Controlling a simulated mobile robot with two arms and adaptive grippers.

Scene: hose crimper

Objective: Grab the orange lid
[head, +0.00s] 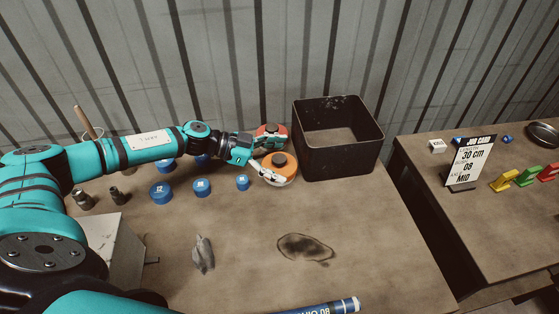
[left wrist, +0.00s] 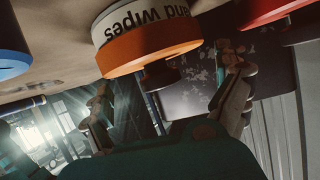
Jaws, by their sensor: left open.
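The orange lid (head: 279,161) sits on top of a white tub near the back of the table, left of the black bin. In the left wrist view the lid (left wrist: 150,48) shows as an orange band on the tub (left wrist: 140,22), whose lettering reads "wipes" and appears upside down; a dark knob stands out from the lid. My left gripper (head: 274,154) is open at the tub, one finger on the far side and one on the near side in the head view. In the left wrist view its fingers (left wrist: 168,85) are spread apart with nothing held. Whether they touch the lid I cannot tell. My right gripper is not in view.
A red-orange lid (head: 270,131) lies just behind, by the far finger. The black bin (head: 341,160) stands close on the right. Several blue caps (head: 161,191) lie to the left. A job card (head: 469,160) stands on the right table. The table's front middle is mostly clear.

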